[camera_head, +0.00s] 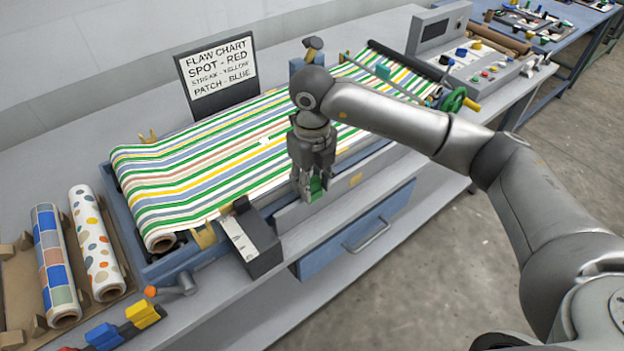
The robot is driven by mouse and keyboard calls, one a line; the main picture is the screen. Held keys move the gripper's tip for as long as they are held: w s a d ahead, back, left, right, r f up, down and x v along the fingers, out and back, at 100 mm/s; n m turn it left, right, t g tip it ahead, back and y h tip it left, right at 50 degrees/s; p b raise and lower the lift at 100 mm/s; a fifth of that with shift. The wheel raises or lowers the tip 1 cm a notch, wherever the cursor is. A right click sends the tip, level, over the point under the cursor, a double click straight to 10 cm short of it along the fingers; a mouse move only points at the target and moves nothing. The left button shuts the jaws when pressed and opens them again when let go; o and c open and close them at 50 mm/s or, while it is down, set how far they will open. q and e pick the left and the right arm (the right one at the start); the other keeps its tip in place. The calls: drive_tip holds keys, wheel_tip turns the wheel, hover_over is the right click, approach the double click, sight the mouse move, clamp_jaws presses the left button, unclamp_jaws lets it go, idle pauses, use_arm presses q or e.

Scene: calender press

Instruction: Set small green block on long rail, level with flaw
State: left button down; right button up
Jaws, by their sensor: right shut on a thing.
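My right gripper (312,192) points down and is shut on a small green block (316,186). It holds the block in front of the striped cloth, over or close to the long rail (350,163) along the front of the press. I cannot tell whether the block touches the rail. The striped cloth (190,170) lies across the bed. A pale mark (264,141), possibly the flaw, shows on it left of the gripper. The gripper and wrist hide part of the cloth and rail. My left gripper is not in view.
A flaw chart (220,68) stands behind the cloth. A dark box with a pale top (250,238) sits at the front left. Patterned rolls (98,245) and coloured blocks (143,312) are at left. A control panel (480,65) and green handwheel (453,99) are at right.

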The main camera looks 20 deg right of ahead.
drive_tip(key=shift+f+b, duration=0.35)
drive_tip(key=shift+f, duration=0.05)
drive_tip(key=o, duration=0.9)
drive_tip(key=shift+c, duration=0.2)
drive_tip(key=shift+r, duration=0.15)
wheel_tip(320, 180, up, 12)
